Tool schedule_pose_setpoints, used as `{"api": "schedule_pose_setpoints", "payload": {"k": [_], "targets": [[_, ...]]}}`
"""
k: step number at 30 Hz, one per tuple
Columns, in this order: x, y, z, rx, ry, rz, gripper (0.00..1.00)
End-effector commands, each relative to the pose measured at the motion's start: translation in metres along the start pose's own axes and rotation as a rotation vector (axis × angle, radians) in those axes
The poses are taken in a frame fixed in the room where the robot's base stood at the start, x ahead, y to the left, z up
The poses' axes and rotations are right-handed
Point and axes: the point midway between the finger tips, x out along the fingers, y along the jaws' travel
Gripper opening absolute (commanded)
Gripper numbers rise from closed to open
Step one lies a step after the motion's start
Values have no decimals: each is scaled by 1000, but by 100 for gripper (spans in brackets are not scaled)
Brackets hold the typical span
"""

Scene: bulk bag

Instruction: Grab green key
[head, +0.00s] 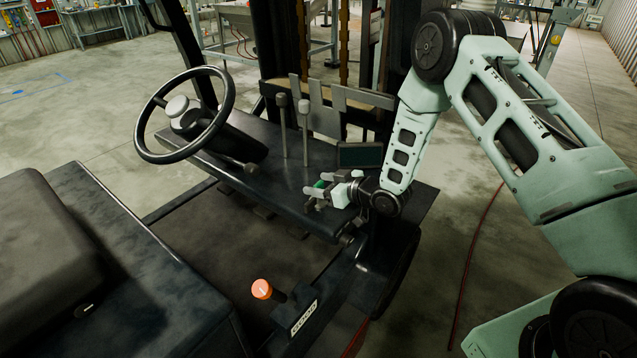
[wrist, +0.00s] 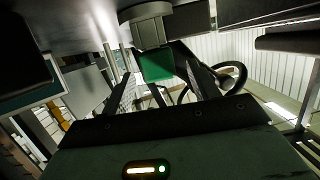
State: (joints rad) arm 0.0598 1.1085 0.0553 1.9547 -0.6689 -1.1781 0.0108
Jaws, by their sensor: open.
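The green key (head: 319,184) shows as a small green patch by the edge of the forklift's dark dashboard, beside my gripper's fingers. In the wrist view the key (wrist: 157,64) is a flat green block below a grey cylindrical fitting (wrist: 150,25). My gripper (head: 313,197) is at the dashboard edge, its pale fingers partly covering the key in the head view. In the wrist view my gripper (wrist: 160,88) is open, with dark fingers on either side of the key. I cannot tell whether either finger touches it.
The steering wheel (head: 185,115) is left of the gripper. Two upright levers (head: 304,125) and a small dark screen (head: 360,155) stand close behind it. An orange-knobbed lever (head: 262,289) is in front. The seat (head: 50,230) is at left.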

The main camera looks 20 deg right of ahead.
Motion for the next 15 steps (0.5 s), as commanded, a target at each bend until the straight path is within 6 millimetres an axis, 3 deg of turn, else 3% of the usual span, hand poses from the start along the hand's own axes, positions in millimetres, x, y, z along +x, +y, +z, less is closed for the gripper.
{"api": "schedule_pose_setpoints", "payload": {"k": [3, 10, 11, 15], "targets": [[9, -1, -1, -1, 0, -2, 60], [11, 0, 1, 0, 0, 0, 60], [11, 0, 1, 0, 0, 0, 54], [11, 0, 1, 0, 0, 0, 16]]}}
